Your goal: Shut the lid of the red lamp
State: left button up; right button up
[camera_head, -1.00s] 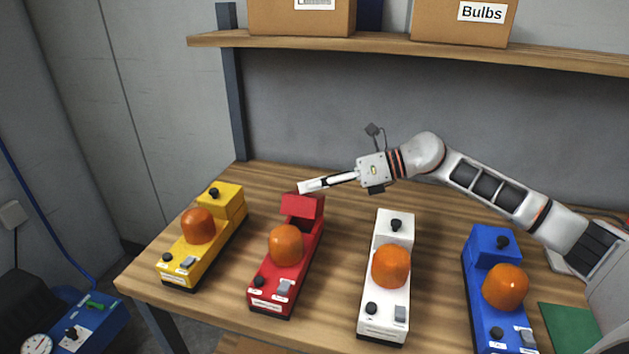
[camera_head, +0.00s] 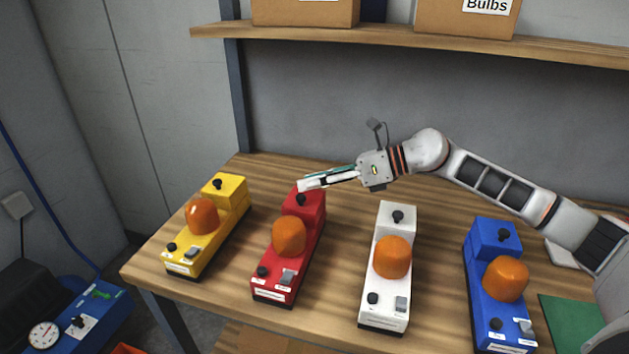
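The red lamp (camera_head: 283,265) stands on the wooden table between the yellow and white lamps, with an orange dome in its middle. My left gripper is not in view.
A yellow lamp (camera_head: 193,254) stands to the left, a white lamp (camera_head: 382,292) and a blue lamp (camera_head: 485,290) to the right. A shelf (camera_head: 430,47) with boxes hangs above. A green mat (camera_head: 570,325) lies at the right. Bare table surrounds the lamps.

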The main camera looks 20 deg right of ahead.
jog(key=shift+d, duration=0.1)
jog(key=v, duration=1.1)
jog(key=shift+s+d+r, duration=0.15)
jog(key=shift+s+d, duration=0.1)
dwell(0.5)
